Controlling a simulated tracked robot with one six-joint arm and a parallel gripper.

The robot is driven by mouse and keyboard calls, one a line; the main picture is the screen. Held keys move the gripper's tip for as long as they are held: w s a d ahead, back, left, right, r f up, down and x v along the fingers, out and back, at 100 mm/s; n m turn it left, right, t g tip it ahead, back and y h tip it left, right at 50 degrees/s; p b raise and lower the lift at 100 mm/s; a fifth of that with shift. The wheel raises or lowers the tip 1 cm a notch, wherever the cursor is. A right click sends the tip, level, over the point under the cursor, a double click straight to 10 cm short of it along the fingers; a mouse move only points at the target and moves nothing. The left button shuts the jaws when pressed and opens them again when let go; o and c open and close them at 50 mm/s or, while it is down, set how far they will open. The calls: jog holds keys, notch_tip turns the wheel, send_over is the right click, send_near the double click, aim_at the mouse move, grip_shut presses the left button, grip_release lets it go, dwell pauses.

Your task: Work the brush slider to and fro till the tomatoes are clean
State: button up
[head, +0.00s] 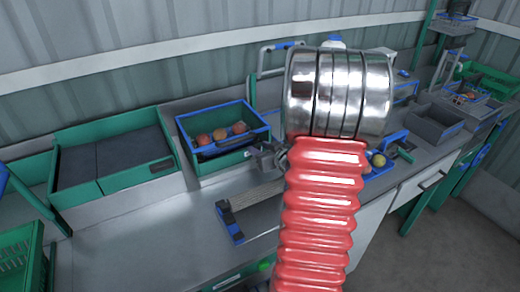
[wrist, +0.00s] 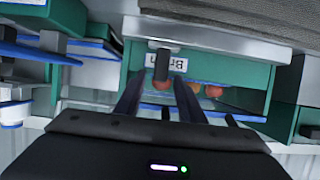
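The green bin with a blue rim (head: 226,151) stands on the bench in the head view, with several red and orange tomatoes (head: 221,134) in it. A dark grey knob (wrist: 163,66), seemingly the brush slider's handle, stands out in front of the label. My gripper (wrist: 160,78) is open, its two dark fingers pointing at the box with the knob between their tips in the picture. I cannot tell whether they touch it.
A green tray with dark panels (head: 113,165) stands left of the bin. A grey strip with blue ends (head: 252,200) lies in front. Right of my arm are a blue holder with a yellowish tomato (head: 378,160) and a grey crate (head: 434,125). Bare bench lies at front left.

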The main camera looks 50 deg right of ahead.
jog(key=shift+c, duration=0.5)
grip_shut()
jog(key=shift+a, duration=0.1)
